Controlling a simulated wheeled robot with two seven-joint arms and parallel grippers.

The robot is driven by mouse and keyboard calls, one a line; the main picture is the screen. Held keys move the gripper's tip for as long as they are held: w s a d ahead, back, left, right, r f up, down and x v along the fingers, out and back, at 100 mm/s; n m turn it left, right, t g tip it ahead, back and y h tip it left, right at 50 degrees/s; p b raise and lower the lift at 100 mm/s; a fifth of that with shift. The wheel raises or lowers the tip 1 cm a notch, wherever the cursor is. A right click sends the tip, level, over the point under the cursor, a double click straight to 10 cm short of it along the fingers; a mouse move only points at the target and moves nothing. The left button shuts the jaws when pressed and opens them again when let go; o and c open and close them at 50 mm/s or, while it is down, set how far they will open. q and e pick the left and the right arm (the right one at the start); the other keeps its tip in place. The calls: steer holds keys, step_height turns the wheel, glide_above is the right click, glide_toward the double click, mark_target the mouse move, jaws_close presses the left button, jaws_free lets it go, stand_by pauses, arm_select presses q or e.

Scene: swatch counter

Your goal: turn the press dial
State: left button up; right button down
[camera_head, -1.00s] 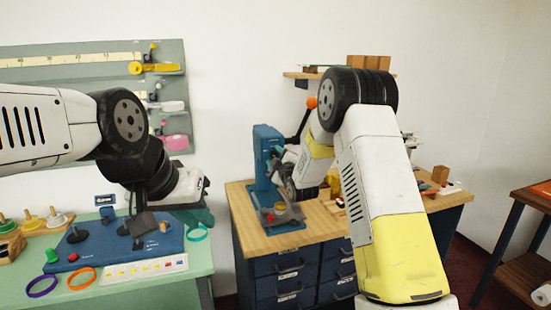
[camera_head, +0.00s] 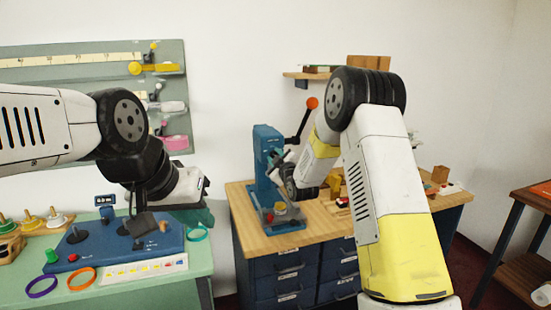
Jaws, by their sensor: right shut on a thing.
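The blue press (camera_head: 265,150) stands on the wooden top of the dark blue drawer bench. Its black lever with an orange ball (camera_head: 312,103) leans up to the right. A small round yellowish piece on a red one (camera_head: 280,208) sits on the press base. My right gripper (camera_head: 279,168) is against the press's right side, shut on the press dial; the dial itself is mostly hidden by the gripper and wrist. My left gripper (camera_head: 146,224) is over the blue panel on the green table, away from the press; its jaw opening is unclear.
The green table (camera_head: 205,262) holds a blue panel (camera_head: 110,248), purple, orange and teal rings, and a colour strip (camera_head: 140,270). A pegboard (camera_head: 60,80) and small shelf (camera_head: 300,75) are on the wall.

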steer(key=m, duration=0.8)
steer(key=shift+d+m, duration=0.15)
steer(key=shift+m, duration=0.25)
stand_by(0.4)
steer(key=c, duration=1.2)
jaws_free()
steer(key=shift+o, duration=0.2)
steer(key=shift+r, duration=0.1)
steer(key=v, duration=0.7)
steer(key=shift+s, duration=0.35)
steer(key=shift+d+r, duration=0.1)
steer(key=shift+d, duration=0.05)
